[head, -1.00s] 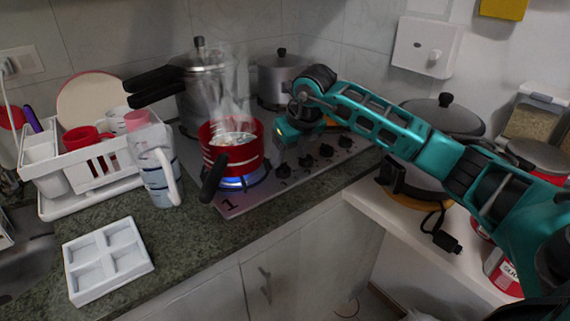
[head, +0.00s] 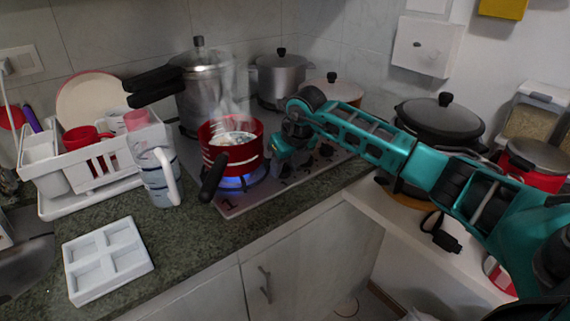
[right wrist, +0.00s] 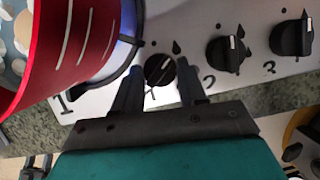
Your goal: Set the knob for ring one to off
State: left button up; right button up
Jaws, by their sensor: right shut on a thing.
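The stove panel (head: 243,198) carries a row of black knobs. In the right wrist view, the leftmost knob (right wrist: 159,70), nearest the large printed 1 (right wrist: 65,103), sits between the fingers of my right gripper (right wrist: 160,88); its white mark is partly visible. My right gripper is shut on this knob. In the head view my right gripper (head: 283,153) is low over the panel, just right of the red pot (head: 232,160), and hides the knob. A blue flame (head: 238,182) burns under that pot.
The red pot steams close beside my gripper, its black handle (head: 213,178) toward the front. Knobs for two (right wrist: 228,52) and three (right wrist: 291,37) stand to the right. A pressure cooker (head: 207,90) and another pot (head: 281,80) stand behind. A white tray (head: 108,261) lies on the counter.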

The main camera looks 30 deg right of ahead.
jog(key=c, duration=0.5)
jog(key=shift+o, duration=0.2)
jog(key=shift+d+n, duration=0.1)
jog(key=shift+n, duration=0.2)
jog(key=shift+d+n+y+b, duration=0.1)
jog(key=shift+n+y+b, duration=0.2)
jog(key=shift+n, duration=0.3)
jog(key=shift+d+n+y+b, duration=0.1)
jog(key=shift+n+y+b, duration=0.3)
jog(key=shift+n, duration=0.8)
jog(key=n+y, duration=0.1)
jog(key=n, duration=0.1)
jog(key=n+g+y, duration=0.1)
jog(key=n, duration=0.2)
jog(key=shift+w+d+r+b, duration=0.1)
jog(key=shift+w+b, duration=0.1)
jog(key=shift+b, duration=0.1)
jog(key=shift+n, duration=0.3)
